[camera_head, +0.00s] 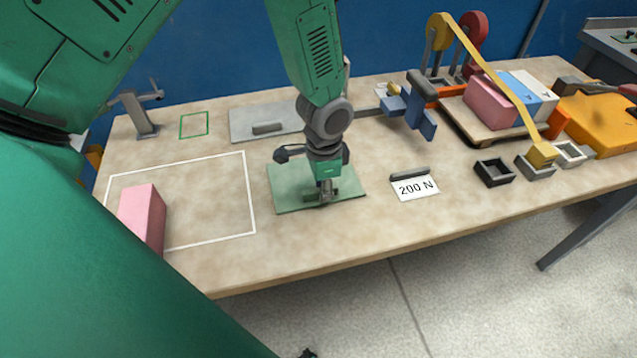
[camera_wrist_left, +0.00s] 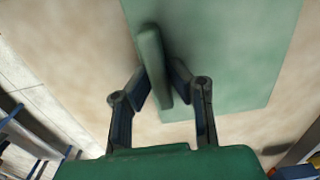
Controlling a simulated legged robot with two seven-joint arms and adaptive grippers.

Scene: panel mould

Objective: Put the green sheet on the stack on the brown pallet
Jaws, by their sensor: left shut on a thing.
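The green sheet (camera_head: 285,190) lies flat at the middle of the table, with a raised green handle bar on top. It also fills the upper middle of the left wrist view (camera_wrist_left: 235,60). My left gripper (camera_head: 323,193) points down over the sheet. In the left wrist view its two fingers (camera_wrist_left: 160,80) stand on either side of the handle bar (camera_wrist_left: 152,62), closed on it. I cannot tell whether the sheet is raised slightly. The brown pallet (camera_head: 462,124) is at the back right, bearing pink, blue and white blocks (camera_head: 490,103). My right gripper is out of view.
A grey plate (camera_head: 245,122) with a handle lies behind the sheet. A pink block (camera_head: 142,218) stands in the white outline at left.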

